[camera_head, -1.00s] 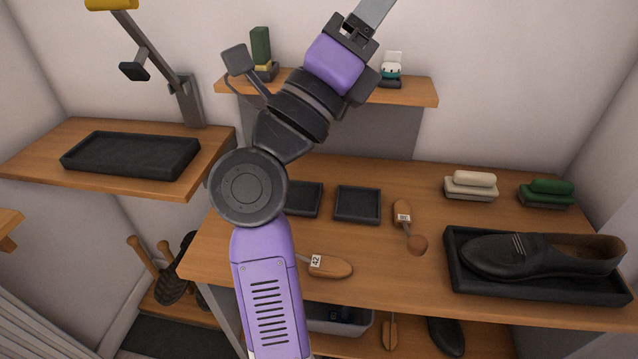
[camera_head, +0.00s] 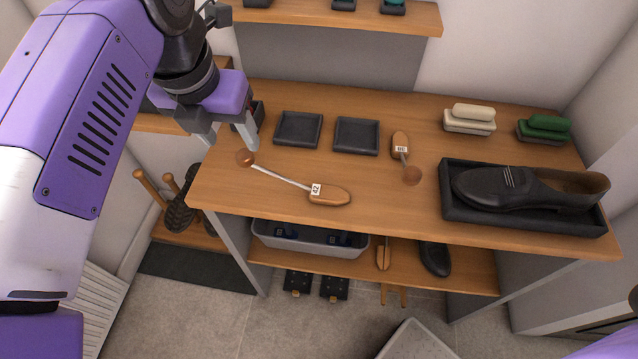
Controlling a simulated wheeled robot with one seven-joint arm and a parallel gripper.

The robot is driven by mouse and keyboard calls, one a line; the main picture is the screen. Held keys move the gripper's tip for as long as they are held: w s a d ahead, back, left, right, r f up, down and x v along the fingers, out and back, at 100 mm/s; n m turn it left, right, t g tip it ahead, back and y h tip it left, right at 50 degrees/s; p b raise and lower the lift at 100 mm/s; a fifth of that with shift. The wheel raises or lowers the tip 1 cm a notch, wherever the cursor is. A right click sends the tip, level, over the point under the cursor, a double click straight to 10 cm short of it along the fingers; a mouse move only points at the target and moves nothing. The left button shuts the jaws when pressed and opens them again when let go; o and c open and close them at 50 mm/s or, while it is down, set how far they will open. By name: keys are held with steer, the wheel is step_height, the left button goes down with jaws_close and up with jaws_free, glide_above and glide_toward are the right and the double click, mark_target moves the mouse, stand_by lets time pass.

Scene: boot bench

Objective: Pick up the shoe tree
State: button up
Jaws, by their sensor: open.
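A wooden shoe tree (camera_head: 328,194) with a white tag reading 42 lies on the bench top. Its thin metal rod runs left to a round brown knob near the bench's left edge. A second wooden shoe tree (camera_head: 400,143), with a small tag and a knob towards the front, lies further right. Another (camera_head: 383,256) shows partly on the lower shelf. My gripper (camera_head: 247,138) points down just above and behind the knob of the tree tagged 42. It is open and empty; whether it touches the knob is unclear.
Two black trays (camera_head: 298,129) (camera_head: 356,136) lie behind the shoe trees. A black shoe (camera_head: 510,188) sits in a larger tray (camera_head: 448,207) at right. Cream and green brushes (camera_head: 470,112) (camera_head: 545,123) stand at back right. The bench's front middle is clear.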

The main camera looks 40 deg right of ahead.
mark_target(243, 152)
steer(key=p+x, duration=0.1)
steer(key=x, duration=0.6)
steer(key=shift+w+d+f+p, duration=0.15)
steer(key=shift+w+d+p, duration=0.1)
steer(key=shift+d+p, duration=0.1)
steer(key=shift+c, duration=0.2)
steer(key=c, duration=1.1)
steer(key=shift+c, duration=0.2)
